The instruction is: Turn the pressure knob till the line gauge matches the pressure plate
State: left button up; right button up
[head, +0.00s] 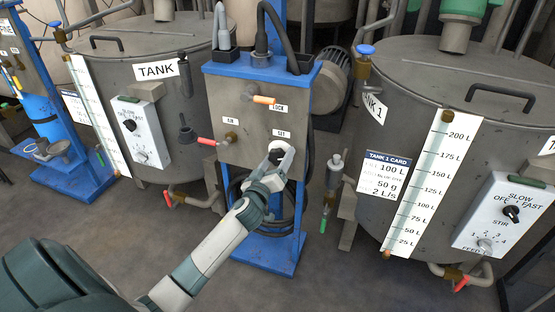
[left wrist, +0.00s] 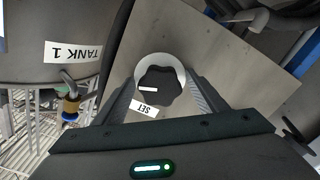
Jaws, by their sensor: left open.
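The black lobed knob (left wrist: 158,88) with a white pointer mark sits on a pale round dial on the grey panel (head: 240,108), by the SET label (left wrist: 143,108). In the left wrist view it lies between the two fingers of my left gripper (left wrist: 163,92), which is open. I cannot tell whether the fingers touch the knob. In the head view my left gripper (head: 279,157) covers most of the knob, just below the SET label (head: 282,133). I cannot make out a line gauge or pressure plate in either view. My right gripper is out of view.
An orange LOCK handle (head: 264,100) and a red AIR handle (head: 207,141) are on the same panel. Tank 1 (head: 425,85) with its level scale (head: 420,185) stands right; another tank (head: 120,65) stands left. Black hoses hang behind the panel's stand.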

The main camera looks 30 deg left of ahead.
pick_arm(q)
jog(key=c, duration=1)
jog(key=shift+c, duration=0.2)
